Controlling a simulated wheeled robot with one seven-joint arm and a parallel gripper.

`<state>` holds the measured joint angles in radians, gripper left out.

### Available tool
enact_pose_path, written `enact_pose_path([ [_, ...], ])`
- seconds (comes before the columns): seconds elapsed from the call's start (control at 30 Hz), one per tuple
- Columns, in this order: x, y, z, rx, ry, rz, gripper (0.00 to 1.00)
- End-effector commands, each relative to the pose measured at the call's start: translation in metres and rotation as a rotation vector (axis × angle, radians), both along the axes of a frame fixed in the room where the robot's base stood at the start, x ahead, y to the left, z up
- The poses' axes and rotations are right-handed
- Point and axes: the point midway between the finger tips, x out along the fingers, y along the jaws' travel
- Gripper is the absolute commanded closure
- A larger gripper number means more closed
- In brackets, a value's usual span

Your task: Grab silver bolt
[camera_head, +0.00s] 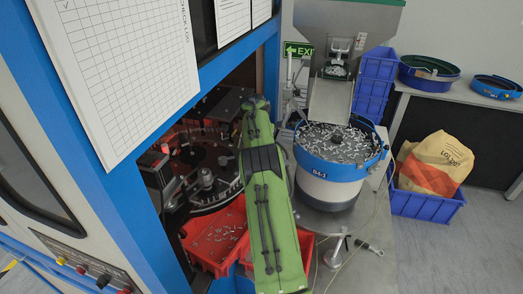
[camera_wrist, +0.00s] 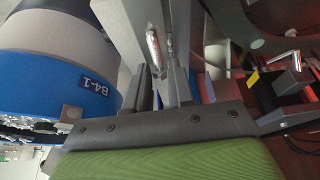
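A small shiny silver piece that looks like a bolt (camera_wrist: 153,45) shows at the upper middle of the wrist view, on or against a pale grey part. My gripper (camera_wrist: 162,72) has two grey fingers with a narrow gap between them. The fingers point towards the silver piece, and I see nothing held between them. I cannot tell the distance from fingertips to bolt. In the head view my green arm reaches up between the machine and the feeder, and my fingertips are hidden. Many silver bolts lie in the blue-rimmed bowl feeder (camera_head: 329,169).
A red bin (camera_head: 190,255) with loose bolts stands below the machine's round turntable (camera_head: 208,158), left of my arm. The feeder's blue rim (camera_wrist: 75,80) is close on the left in the wrist view. A blue crate (camera_head: 425,205) holding a sack is on the right.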

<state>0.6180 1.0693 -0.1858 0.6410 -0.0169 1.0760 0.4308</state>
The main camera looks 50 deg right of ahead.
Motion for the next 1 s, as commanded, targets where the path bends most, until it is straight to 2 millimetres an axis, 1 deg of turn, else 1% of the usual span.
enact_pose_path([
  [0.03,0.0,0.0,0.0,0.0,0.0,0.0,0.85],
  [0.1,0.0,0.0,0.0,0.0,0.0,0.0,0.96],
  [0.13,0.0,0.0,0.0,0.0,0.0,0.0,1.0],
  [0.47,0.0,0.0,0.002,-0.001,0.0,0.0,1.0],
  [0.57,0.0,0.0,0.008,-0.002,-0.002,0.0,1.0],
  [0.8,0.0,-0.001,0.036,-0.002,-0.003,0.0,1.0],
  [1.0,-0.006,0.014,0.03,-0.001,0.0,0.001,1.0],
])
